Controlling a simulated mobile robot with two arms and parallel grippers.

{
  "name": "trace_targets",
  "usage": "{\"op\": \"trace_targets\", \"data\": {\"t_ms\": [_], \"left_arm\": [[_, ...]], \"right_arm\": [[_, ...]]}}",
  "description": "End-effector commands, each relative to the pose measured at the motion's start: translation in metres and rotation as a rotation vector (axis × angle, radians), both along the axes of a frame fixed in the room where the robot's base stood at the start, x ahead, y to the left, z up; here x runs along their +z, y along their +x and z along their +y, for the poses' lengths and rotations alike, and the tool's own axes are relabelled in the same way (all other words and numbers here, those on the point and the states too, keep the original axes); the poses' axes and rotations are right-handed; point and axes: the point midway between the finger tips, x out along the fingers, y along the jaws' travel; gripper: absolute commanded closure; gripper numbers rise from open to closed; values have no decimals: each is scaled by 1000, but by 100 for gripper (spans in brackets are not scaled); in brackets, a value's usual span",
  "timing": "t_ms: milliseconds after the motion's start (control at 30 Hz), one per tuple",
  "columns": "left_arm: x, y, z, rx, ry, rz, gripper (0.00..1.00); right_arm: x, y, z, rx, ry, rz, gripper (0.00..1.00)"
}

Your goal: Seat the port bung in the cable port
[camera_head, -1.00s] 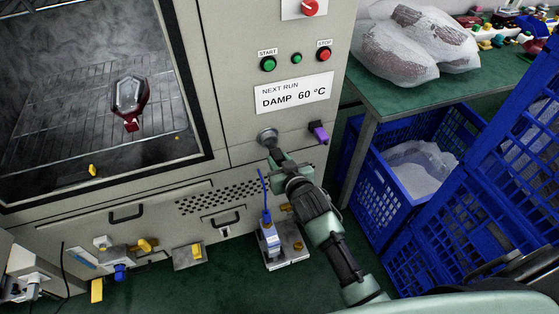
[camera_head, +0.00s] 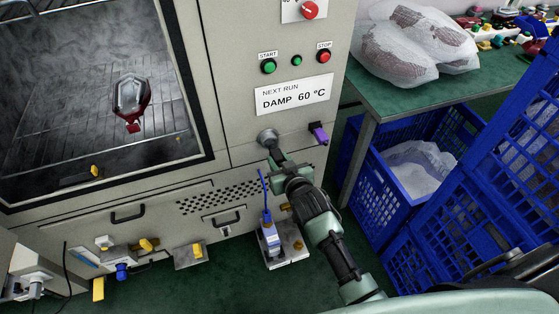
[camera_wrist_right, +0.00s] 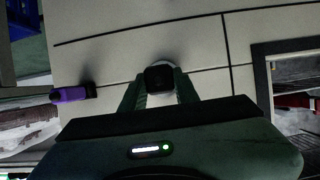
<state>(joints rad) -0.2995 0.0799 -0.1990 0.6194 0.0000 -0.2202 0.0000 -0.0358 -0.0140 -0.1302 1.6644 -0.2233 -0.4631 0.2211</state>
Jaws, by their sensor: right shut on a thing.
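The cable port is a round grey metal ring (camera_head: 266,135) on the front panel of the cream oven, below the "DAMP 60 °C" label. My right gripper (camera_head: 273,150) is right in front of it, its fingers pointing at the port. In the right wrist view, the gripper (camera_wrist_right: 160,88) is shut on a dark, blocky port bung (camera_wrist_right: 159,77), which lines up with the light ring of the port (camera_wrist_right: 170,66) behind it. How deep the bung sits in the port cannot be told, as the fingers and bung cover the opening. My left gripper is not in view.
A purple part (camera_head: 318,132) sticks out of the panel right of the port. A small metal unit with a blue cable (camera_head: 270,240) stands below my right arm. Blue crates (camera_head: 385,200) and a green table (camera_head: 400,95) with wrapped items are at the right.

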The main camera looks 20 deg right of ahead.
Motion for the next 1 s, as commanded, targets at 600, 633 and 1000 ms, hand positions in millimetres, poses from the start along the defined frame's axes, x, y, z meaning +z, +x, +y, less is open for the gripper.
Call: {"op": "trace_targets", "data": {"t_ms": [600, 633, 1000], "left_arm": [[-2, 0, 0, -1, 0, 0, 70], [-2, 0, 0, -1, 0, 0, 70], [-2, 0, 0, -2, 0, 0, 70]], "right_arm": [[0, 21, 1, 0, 0, -1, 100], [0, 23, 1, 0, 0, -1, 100], [0, 29, 1, 0, 0, 0, 100]]}}
